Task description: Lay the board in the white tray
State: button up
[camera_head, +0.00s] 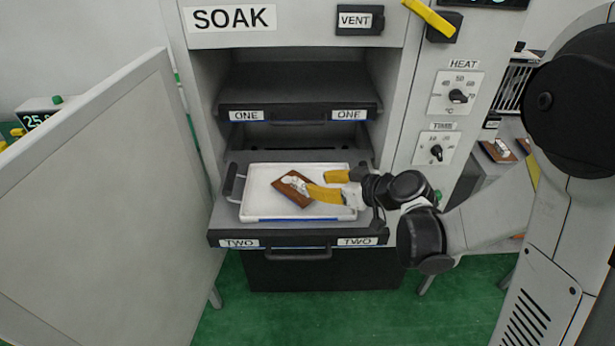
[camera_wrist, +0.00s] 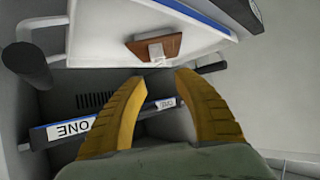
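The board (camera_head: 293,188) is brown with pale parts on its top. It lies turned at an angle inside the white tray (camera_head: 256,208), left of the tray's middle. My gripper (camera_head: 322,184) is over the tray's right half, its yellow fingers apart. In the head view, the nearer finger overlaps the board's right edge. In the wrist view, the board (camera_wrist: 135,48) shows beyond the open fingertips (camera_wrist: 162,76), with nothing between the fingers. The white tray (camera_wrist: 95,30) also shows there. Whether a finger touches the board I cannot tell.
The tray sits on the pulled-out shelf TWO (camera_head: 298,239) of the SOAK cabinet. Shelf ONE (camera_head: 298,112) is above it. An open door (camera_head: 95,190) stands at the left. The control panel (camera_head: 455,110) with HEAT and TIME knobs is on the right.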

jog(key=s+d+r+m+h, duration=0.2)
jog(key=s+d+m, duration=0.1)
jog(key=s, duration=0.4)
jog(key=s+d+r+m+g+h, duration=0.1)
jog(key=s+d+r+m+h, duration=0.1)
jog(key=s+d, duration=0.3)
jog(key=s+d+r+m+h, duration=0.3)
jog(key=s+d+r+h, duration=0.1)
jog(key=s, duration=0.5)
jog(key=shift+s+d+r+m+g, duration=0.2)
jog(key=shift+m+g, duration=0.1)
jog(key=shift+g, duration=0.1)
